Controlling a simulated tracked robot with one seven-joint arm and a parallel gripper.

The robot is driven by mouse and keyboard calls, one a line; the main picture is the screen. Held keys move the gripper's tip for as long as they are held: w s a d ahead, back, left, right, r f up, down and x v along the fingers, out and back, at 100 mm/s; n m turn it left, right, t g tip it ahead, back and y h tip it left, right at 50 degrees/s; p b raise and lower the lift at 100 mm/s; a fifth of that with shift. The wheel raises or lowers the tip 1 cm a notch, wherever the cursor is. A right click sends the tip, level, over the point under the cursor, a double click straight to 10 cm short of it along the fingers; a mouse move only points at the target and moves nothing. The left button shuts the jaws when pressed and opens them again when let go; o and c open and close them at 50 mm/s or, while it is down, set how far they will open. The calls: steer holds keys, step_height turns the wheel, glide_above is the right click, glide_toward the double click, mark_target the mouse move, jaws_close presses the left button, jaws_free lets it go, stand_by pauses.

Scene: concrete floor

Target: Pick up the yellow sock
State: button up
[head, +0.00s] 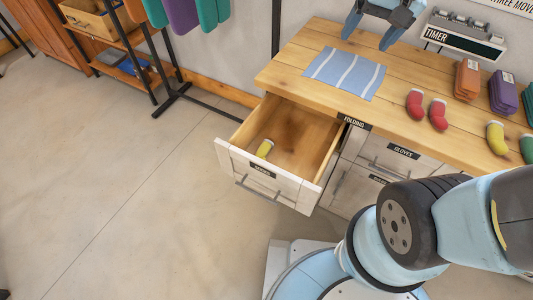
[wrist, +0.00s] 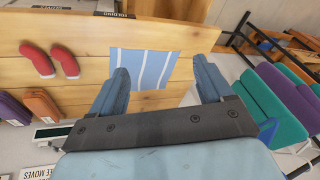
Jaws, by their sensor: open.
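A yellow sock (head: 265,148) with a pale end lies inside the open drawer (head: 229,157), near its front, in the head view. Another yellow sock (head: 496,137) lies on the right part of the wooden table (head: 400,142), beside a green sock (head: 527,149). My gripper (head: 371,33) is open and empty above the back of the table, behind the striped blue cloth and far from both yellow socks. In the wrist view my gripper's blue fingers (wrist: 158,74) are spread, with the cloth (wrist: 143,65) seen between them. No yellow sock shows in the wrist view.
Two red socks (head: 426,109) lie mid-table, right of the blue cloth (head: 345,73). Orange (head: 467,80) and purple stacks (head: 503,92) stand further right, and a timer (head: 463,39) is behind. A clothes rack (head: 150,60) stands at left. The floor before the drawer is clear.

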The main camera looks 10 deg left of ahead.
steer(key=w+a+f+g, duration=0.2)
steer(key=w+a+f, duration=0.2)
steer(key=a+f, duration=0.4)
steer(key=m+g+h, duration=0.2)
steer(key=g, duration=0.1)
glide_above(263, 152)
steer(key=w, duration=0.2)
step_height(263, 152, down, 26)
steer(key=r, duration=0.1)
steer(key=shift+s+f, duration=0.3)
steer(key=shift+f, duration=2)
steer(key=shift+s+f, duration=0.35)
steer(key=shift+f, duration=2)
steer(key=shift+s+f, duration=0.3)
steer(key=shift+f, duration=2)
steer(key=shift+c, duration=0.3)
steer(key=c, duration=1)
